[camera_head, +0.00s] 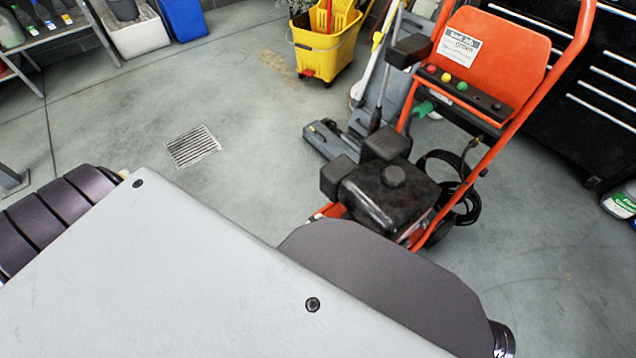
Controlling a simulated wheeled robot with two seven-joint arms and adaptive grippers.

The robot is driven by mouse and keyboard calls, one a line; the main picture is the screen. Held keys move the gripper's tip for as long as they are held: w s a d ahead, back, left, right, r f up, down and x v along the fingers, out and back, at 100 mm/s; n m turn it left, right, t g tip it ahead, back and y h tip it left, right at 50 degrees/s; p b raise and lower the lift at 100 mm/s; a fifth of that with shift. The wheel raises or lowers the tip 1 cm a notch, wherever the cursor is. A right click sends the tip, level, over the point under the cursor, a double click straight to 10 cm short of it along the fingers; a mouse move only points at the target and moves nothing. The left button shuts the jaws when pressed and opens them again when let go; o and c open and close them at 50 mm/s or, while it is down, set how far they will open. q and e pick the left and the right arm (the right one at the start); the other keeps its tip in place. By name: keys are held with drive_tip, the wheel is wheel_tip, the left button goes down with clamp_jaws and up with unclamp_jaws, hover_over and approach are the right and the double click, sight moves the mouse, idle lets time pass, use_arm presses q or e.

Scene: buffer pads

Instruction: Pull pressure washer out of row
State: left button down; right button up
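The pressure washer (388,196) stands at the right of the head view, just beyond my body. It has an orange frame and handle, an orange panel with a white label, a row of coloured knobs, a black engine and a black coiled hose. Its lower front is hidden behind my body. Neither of my grippers shows in the head view, and no gripper is seen touching the washer.
A grey floor-cleaning machine (330,138) stands close behind the washer's left side. A yellow mop bucket (325,50) is at the back. A black tool cabinet (575,85) stands behind right, with a bottle (620,200) by it. Open floor with a drain (193,147) lies left.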

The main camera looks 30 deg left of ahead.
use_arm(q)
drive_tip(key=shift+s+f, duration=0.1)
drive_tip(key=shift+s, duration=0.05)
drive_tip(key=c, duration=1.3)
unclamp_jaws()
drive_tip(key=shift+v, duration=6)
